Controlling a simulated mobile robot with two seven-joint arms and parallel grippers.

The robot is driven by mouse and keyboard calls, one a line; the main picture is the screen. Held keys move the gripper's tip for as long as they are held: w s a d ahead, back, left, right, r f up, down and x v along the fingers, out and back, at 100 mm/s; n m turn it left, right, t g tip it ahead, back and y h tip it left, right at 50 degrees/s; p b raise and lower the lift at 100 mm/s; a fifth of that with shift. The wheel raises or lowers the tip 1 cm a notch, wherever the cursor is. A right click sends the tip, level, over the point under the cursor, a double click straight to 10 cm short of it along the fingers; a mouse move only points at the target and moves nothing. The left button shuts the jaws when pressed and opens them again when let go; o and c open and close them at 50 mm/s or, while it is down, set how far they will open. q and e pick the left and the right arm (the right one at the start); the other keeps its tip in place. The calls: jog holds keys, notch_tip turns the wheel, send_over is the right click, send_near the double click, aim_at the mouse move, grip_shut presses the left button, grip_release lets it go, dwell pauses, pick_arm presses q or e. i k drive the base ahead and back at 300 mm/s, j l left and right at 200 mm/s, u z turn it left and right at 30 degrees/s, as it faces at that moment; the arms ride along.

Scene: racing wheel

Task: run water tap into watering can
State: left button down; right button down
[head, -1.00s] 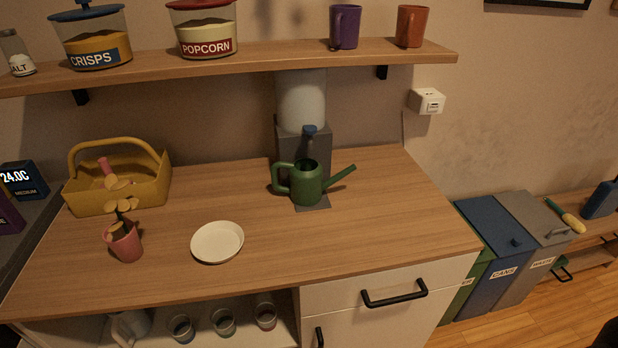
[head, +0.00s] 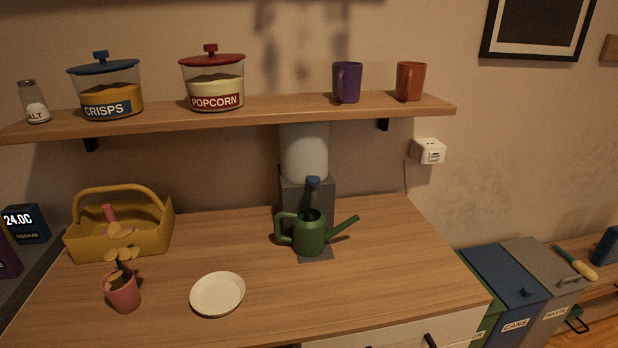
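A green watering can (head: 309,236) stands upright on the wooden counter in the head view, its handle to the left and its spout pointing right. Behind it is a grey water dispenser (head: 292,190) with a white tank (head: 304,152) on top. The blue tap (head: 313,182) sits on the dispenser's front, above the can's opening. The can rests on a dark base plate (head: 316,255) at the dispenser's foot. I cannot see whether water is running. Neither of my grippers is in view.
A white plate (head: 218,294), a pink flowerpot (head: 122,292) and a yellow basket (head: 119,232) stand on the counter's left part. A shelf (head: 270,106) with jars and mugs hangs above. The counter right of the can is clear. Bins (head: 500,285) stand at the right.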

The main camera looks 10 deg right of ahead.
aim_at(313, 180)
jog(key=j, duration=0.5)
jog(key=k+j+z, duration=0.15)
jog(key=j, duration=0.35)
jog(key=k+j, duration=0.1)
jog(key=j, duration=0.35)
jog(key=k+j+z, duration=0.1)
jog(key=j, duration=0.4)
